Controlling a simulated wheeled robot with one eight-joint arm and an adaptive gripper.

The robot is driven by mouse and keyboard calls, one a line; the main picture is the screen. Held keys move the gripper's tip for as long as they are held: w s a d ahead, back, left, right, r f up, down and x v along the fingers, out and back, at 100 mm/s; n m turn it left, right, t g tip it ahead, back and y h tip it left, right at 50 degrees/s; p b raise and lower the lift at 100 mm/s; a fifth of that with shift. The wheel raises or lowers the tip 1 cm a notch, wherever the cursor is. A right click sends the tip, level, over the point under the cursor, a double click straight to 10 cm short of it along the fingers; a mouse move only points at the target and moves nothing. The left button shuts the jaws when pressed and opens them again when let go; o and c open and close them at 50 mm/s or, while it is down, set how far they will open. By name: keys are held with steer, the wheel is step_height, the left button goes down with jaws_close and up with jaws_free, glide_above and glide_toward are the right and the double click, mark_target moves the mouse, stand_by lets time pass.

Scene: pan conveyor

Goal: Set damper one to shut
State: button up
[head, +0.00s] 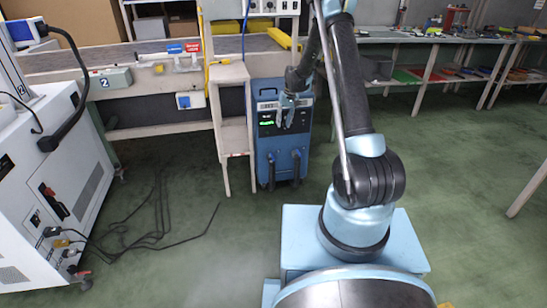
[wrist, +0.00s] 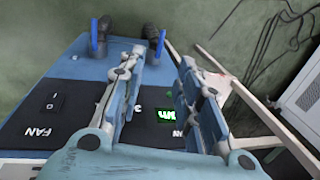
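A blue machine (head: 281,140) stands on the floor by the bench. Its dark panel carries a FAN switch (wrist: 52,101) and a lit green display (wrist: 166,114), seen in the wrist view. Two blue levers with dark bases hang low on its front, a left one (head: 271,166) and a right one (head: 297,161). Both show in the wrist view, one (wrist: 98,40) and the other (wrist: 156,42). I cannot read which is damper one. My gripper (head: 287,113) is in front of the panel. In the wrist view its fingers (wrist: 161,62) are apart with nothing between them.
A white cabinet (head: 50,185) stands at left, with black cables (head: 150,225) on the floor. A wooden stand (head: 232,130) adjoins the blue machine's left side. A bench (head: 150,95) with a grey box marked 2 (head: 110,83) is behind. Floor before the machine is clear.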

steer(key=a+f, duration=0.1)
steer(key=f, duration=0.6)
steer(key=a+f, duration=0.2)
steer(key=f, duration=0.6)
steer(key=a+f, duration=0.2)
steer(key=f, duration=0.5)
steer(key=shift+w+a+f, duration=0.15)
steer(key=shift+w, duration=0.25)
jaws_close()
